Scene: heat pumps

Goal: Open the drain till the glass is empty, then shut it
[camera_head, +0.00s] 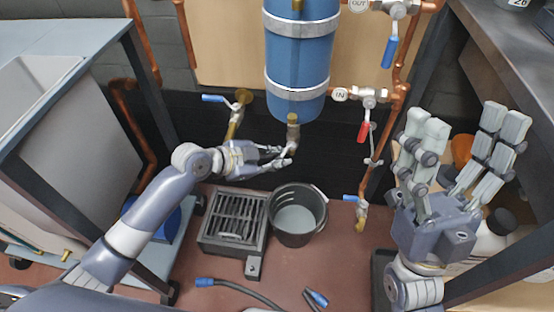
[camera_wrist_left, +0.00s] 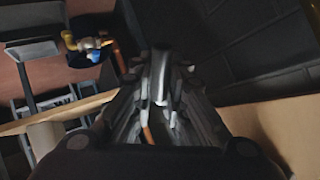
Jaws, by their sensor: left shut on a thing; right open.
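A blue cylinder (camera_head: 298,55) with metal bands hangs at the top centre; I cannot make out a liquid level in it. A brass and steel drain fitting (camera_head: 293,130) points down from its underside. My left gripper (camera_head: 287,157) is at the lower end of this fitting and is shut on a part there, likely the drain handle, which the fingers mostly hide. In the left wrist view the fingers (camera_wrist_left: 160,85) are close together around a thin piece. My right gripper (camera_head: 460,165) is open and empty at the right, fingers up.
A black bucket (camera_head: 320,225) with a grey inside stands below the drain, beside a slatted black box (camera_head: 235,222). A red-handled IN valve (camera_head: 365,130), a blue-handled OUT valve (camera_head: 389,52) and copper pipes are right of the cylinder. A hose (camera_head: 245,292) lies in front.

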